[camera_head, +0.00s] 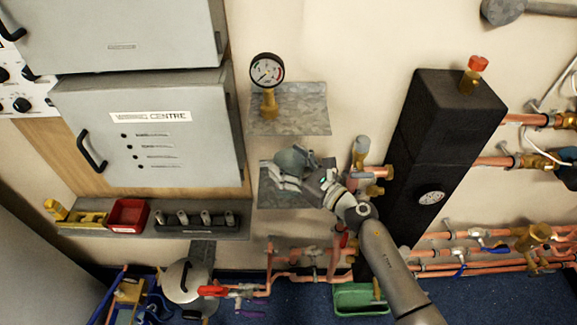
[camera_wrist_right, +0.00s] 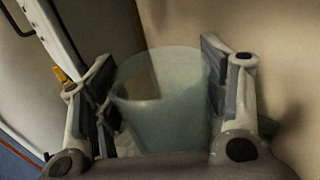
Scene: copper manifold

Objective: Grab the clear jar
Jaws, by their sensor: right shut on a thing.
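The clear jar (camera_wrist_right: 165,100) is a translucent, bluish-green open vessel between the two fingers of my right gripper (camera_wrist_right: 160,95) in the right wrist view. The fingers are shut on it, one on each side. In the head view the jar (camera_head: 291,158) shows as a greyish round shape at the fingertips of my right gripper (camera_head: 292,177). It is at the lower grey metal shelf (camera_head: 275,199) on the wall. I cannot tell whether the jar touches the shelf. My left gripper is not in view.
A pressure gauge (camera_head: 267,71) stands on the upper metal shelf (camera_head: 290,122) just above. Copper pipes and a black column (camera_head: 431,145) are to the right. A grey cabinet (camera_head: 150,130) and a ledge with a red bin (camera_head: 128,215) are to the left.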

